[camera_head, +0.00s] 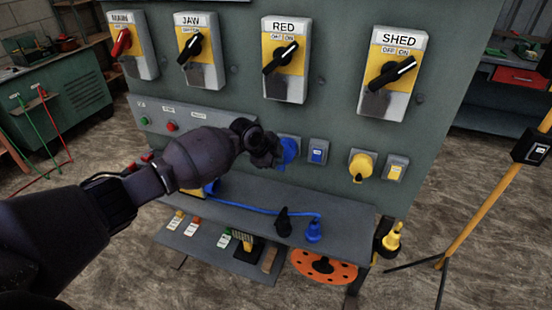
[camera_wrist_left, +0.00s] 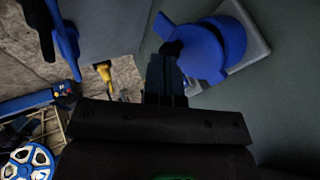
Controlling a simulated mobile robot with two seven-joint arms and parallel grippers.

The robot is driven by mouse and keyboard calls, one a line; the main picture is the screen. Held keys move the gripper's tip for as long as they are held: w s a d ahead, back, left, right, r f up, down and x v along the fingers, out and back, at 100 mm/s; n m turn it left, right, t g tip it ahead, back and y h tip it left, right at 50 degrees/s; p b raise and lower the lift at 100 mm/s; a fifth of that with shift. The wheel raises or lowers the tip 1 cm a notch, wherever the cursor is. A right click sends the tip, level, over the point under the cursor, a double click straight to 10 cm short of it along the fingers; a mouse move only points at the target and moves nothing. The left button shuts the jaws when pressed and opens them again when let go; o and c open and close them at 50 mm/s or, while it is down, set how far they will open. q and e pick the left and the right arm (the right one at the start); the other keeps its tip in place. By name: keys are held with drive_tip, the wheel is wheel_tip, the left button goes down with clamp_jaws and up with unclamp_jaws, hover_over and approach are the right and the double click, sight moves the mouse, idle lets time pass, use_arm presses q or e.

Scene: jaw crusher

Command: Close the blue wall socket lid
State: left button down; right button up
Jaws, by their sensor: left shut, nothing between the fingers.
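The blue wall socket (camera_head: 289,150) is on the grey cabinet front, partly hidden behind my left gripper (camera_head: 272,154). In the left wrist view the blue socket (camera_wrist_left: 234,38) sits on a light grey plate at the upper right. Its blue lid (camera_wrist_left: 203,55) shows as a flat flap beside the round body and seems to stand off it. My left gripper (camera_wrist_left: 172,52) is shut and empty, with its tips right at the lid's left edge. I cannot tell whether they touch it. My right gripper is not in view.
A yellow socket (camera_head: 361,165) is to the right on the same panel. A shelf (camera_head: 340,236) below carries a blue cable with a blue plug (camera_head: 313,231) and a black plug (camera_head: 283,222). Rotary switches (camera_head: 285,58) line the panel above. A yellow stand (camera_head: 490,190) is at right.

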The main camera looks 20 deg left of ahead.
use_arm(q)
drive_tip(key=shift+w+f+t+b, duration=0.15)
drive_tip(key=shift+f+t+b, duration=0.5)
drive_tip(key=shift+f+t, duration=0.25)
drive_tip(key=shift+w+f+m+t+h+b, duration=0.35)
drive_tip(key=shift+w+t+b, duration=0.15)
drive_tip(key=shift+t, duration=0.2)
drive_tip(key=shift+r+p, duration=0.45)
drive_tip(key=shift+r, duration=0.3)
drive_tip(key=shift+s, duration=0.15)
